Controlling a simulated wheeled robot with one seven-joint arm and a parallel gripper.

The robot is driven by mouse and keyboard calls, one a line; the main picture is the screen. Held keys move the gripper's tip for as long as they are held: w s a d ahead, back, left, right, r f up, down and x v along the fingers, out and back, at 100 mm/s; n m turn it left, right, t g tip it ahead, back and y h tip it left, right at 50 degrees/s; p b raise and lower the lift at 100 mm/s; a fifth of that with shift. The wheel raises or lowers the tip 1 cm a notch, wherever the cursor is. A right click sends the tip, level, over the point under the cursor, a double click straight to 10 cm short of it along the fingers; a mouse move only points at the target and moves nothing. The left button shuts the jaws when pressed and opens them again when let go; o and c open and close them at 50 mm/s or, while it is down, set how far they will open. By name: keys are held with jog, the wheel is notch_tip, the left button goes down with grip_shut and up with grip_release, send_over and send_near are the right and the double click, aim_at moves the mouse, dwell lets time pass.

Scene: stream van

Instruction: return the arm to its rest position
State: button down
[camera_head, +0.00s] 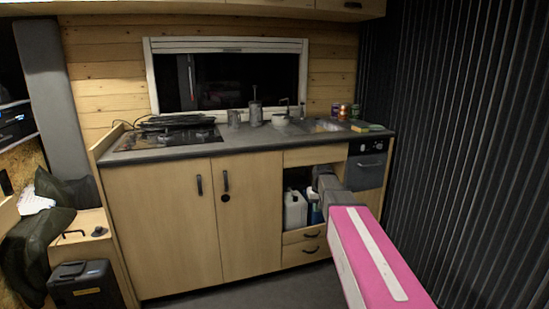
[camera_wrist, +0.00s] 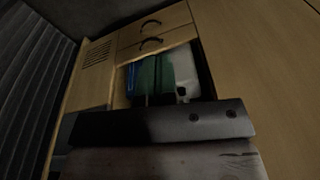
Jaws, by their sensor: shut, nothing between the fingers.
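My arm reaches forward from the lower right in the camera_head view, a pink link with a pale stripe (camera_head: 377,253) ending in grey parts. My gripper (camera_head: 325,181) is at the far end, in front of the open shelf under the counter. It is shut with nothing held. Its fingertips are hard to make out at this size. In the camera_wrist view a dark bar crosses the lower middle, close to the camera, and hides part of the shelf.
A white canister (camera_head: 295,209) and a blue container (camera_head: 315,208) stand in the open shelf. The counter (camera_head: 235,138) above holds a hob, a kettle, cups and cans. A dark corrugated wall (camera_head: 460,140) closes the right side. Floor shows before the cabinets.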

jog(key=s+f+g, duration=0.1)
jog(key=s+f, duration=0.5)
jog(key=s, duration=0.6)
jog(key=s+f+m, duration=0.1)
jog(key=s+f, duration=0.5)
jog(key=s, duration=0.7)
jog(key=shift+f+g+h, duration=0.15)
jog(key=shift+g+h, duration=0.15)
jog(key=shift+g, duration=0.1)
